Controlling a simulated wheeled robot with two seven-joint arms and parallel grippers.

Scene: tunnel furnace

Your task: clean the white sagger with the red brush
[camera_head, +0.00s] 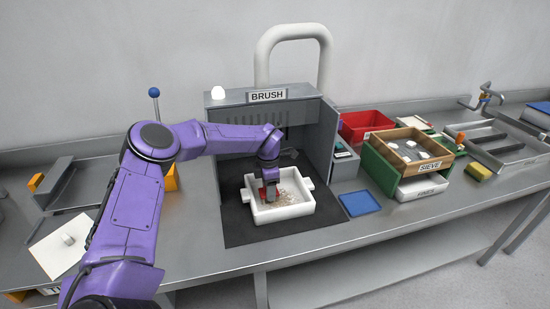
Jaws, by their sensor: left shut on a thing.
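The white sagger (283,212), a shallow tray with a lug at each side, sits on the dark mat (236,228) in front of the booth labelled BRUSH (267,95). Brown crumbs lie scattered on its floor. My left gripper (269,190) points down into the left part of the sagger. It is shut on the red brush (263,192), of which only a little red shows beside the fingers. The bristles are hidden, so I cannot tell whether they touch the sagger floor. My right gripper is not in view.
A blue tray (360,203) lies right of the mat. A white sheet (58,254) lies at the left. The booth walls enclose the space behind the sagger.

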